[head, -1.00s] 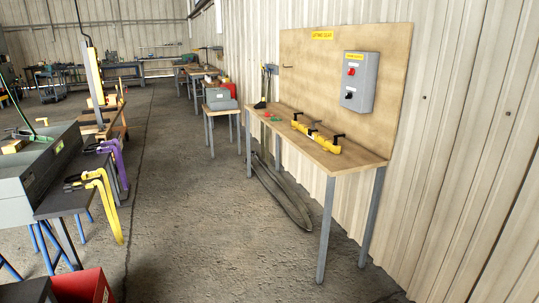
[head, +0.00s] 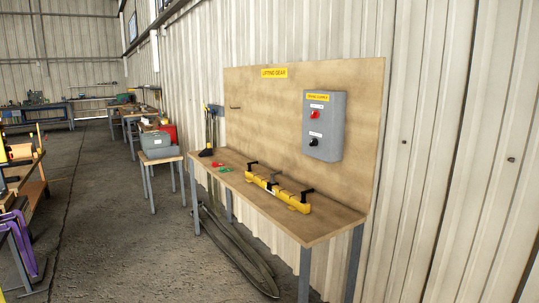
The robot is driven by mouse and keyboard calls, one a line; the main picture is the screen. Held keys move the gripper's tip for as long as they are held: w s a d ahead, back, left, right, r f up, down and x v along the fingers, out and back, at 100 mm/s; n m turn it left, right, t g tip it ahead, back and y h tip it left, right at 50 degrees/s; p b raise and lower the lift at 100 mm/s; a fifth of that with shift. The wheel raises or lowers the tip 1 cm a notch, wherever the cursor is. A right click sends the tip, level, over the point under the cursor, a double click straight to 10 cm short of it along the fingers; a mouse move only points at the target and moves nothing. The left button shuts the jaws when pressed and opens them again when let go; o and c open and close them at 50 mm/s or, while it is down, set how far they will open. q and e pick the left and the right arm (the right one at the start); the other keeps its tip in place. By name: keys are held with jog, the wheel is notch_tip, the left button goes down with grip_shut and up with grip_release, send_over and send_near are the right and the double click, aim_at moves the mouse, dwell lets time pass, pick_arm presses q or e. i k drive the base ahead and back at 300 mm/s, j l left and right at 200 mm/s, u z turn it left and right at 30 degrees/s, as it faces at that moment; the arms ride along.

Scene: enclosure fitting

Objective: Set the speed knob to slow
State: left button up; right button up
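A grey control box (head: 336,125) hangs on the wooden backboard at the right. It has a yellow label (head: 317,98) at its top, too small to read surely. Below it sits a red control (head: 315,114), and lower down a black knob (head: 313,142) with a small white label above it. The knob's pointing direction is too small to tell. I cannot tell from the picture which of the two is the speed knob. Neither of my grippers is in view.
A wooden bench (head: 240,200) stands below the box, carrying a yellow bar (head: 280,191) with black handles. A yellow "LIFTING GEAR" sign (head: 274,72) is on the board. A small table (head: 160,157) holds a grey case (head: 156,141). The floor (head: 105,240) left of the bench is clear.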

aim_at(314, 143)
jog(key=i+j+z, duration=0.4)
jog(key=i+j, duration=0.65)
jog(key=i+j+u, duration=0.1)
jog(key=i+j, duration=0.5)
jog(key=i, duration=0.15)
jog(key=i+j, duration=0.6)
jog(key=i+u, duration=0.05)
jog(key=i, duration=0.05)
